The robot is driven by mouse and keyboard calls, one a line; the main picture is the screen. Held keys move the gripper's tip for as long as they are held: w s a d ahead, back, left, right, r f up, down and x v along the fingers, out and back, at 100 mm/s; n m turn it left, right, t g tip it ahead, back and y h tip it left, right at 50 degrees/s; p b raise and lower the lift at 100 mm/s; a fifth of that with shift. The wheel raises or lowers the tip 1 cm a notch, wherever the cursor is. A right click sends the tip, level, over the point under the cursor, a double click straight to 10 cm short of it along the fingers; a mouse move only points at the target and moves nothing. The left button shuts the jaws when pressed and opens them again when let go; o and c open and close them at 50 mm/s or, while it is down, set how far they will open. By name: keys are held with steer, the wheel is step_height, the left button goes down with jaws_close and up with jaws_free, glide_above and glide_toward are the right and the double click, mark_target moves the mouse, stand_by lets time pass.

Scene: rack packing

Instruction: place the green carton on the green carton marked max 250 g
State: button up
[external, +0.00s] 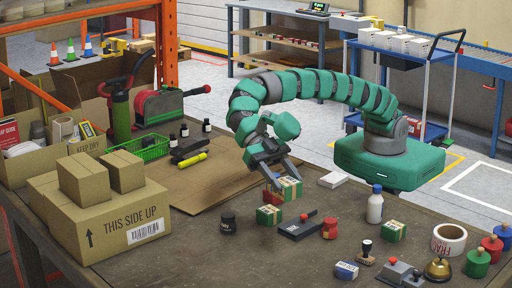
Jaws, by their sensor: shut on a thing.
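My gripper (281,183) points down over the middle of the table and is shut on a green carton (291,187) with pale bands. A red patch shows just under the gripper at the held carton's left; I cannot tell what it belongs to. A second green carton (268,216) stands on the table below and to the left of the held one. A third green carton (393,231) stands farther right, past the white bottle. Any max 250 g marking is too small to read, so I cannot tell which carton bears it.
A dark flat device with a red knob (299,226), a red jar (330,228) and a black jar (228,223) stand close to the second carton. A white bottle (375,205) stands to the right. Large cardboard boxes (112,215) fill the left. The front middle of the table is clear.

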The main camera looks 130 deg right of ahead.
steer(key=shift+s+d+r+t, duration=0.1)
steer(key=shift+s+d+t, duration=0.05)
steer(key=shift+s, duration=0.25)
steer(key=shift+s+d+t, duration=0.1)
steer(key=shift+s+t, duration=0.05)
steer(key=shift+s, duration=0.2)
steer(key=s+a+f+n+g+b, duration=0.1)
steer(key=s+f+n+g, duration=0.1)
steer(key=s, duration=1.4)
steer(key=s+a+f+n+g, duration=0.2)
steer(key=s+f+g, duration=0.1)
steer(key=s, duration=1.4)
steer(key=s+a+f+n+g+h+b, duration=0.1)
steer(key=s+a+f+n+g+b, duration=0.1)
steer(key=s+a+f, duration=0.3)
glide_above(389, 224)
steer(key=shift+f, duration=2.05)
steer(key=shift+f, duration=0.1)
steer(key=o, duration=1.3)
